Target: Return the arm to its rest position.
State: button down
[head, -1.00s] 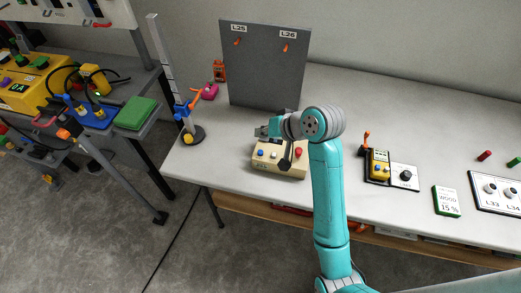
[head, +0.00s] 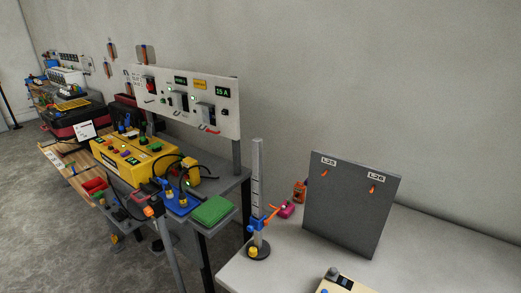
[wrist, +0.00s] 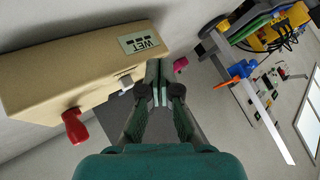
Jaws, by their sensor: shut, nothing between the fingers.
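My gripper (wrist: 158,95) is shut and empty in the wrist view, its two fingertips pressed together. It is in front of a beige box (wrist: 60,75) with a label reading WET, a red knob (wrist: 76,126) and a pale grey switch (wrist: 125,82). The fingertips appear close to the box's end; I cannot tell whether they touch it. In the head view only the top of the beige box (head: 345,286) shows at the bottom edge, and the arm is mostly out of the picture.
A grey board (head: 350,215) labelled L25 and L26 stands on the white table (head: 425,255). A ruler stand (head: 258,190) with an orange and blue clamp is left of it. Further left is a bench with a yellow box (head: 135,158) and a green block (head: 212,211).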

jog(key=s+f+t+h, duration=0.1)
jog(key=s+f, duration=0.2)
jog(key=s, duration=0.6)
jog(key=s+f+t+h, duration=0.1)
jog(key=s+f+h, duration=0.15)
jog(key=s, duration=0.65)
jog(key=s+r+n+t, duration=0.1)
jog(key=s+r+n, duration=0.1)
jog(key=s+r, duration=0.3)
jog(key=s+r+n+t, duration=0.1)
jog(key=s+r, duration=0.3)
jog(key=s, duration=0.9)
jog(key=shift+s+d+r+n+t, duration=0.25)
jog(key=shift+s+r+n+t, duration=0.15)
jog(key=shift+t, duration=0.2)
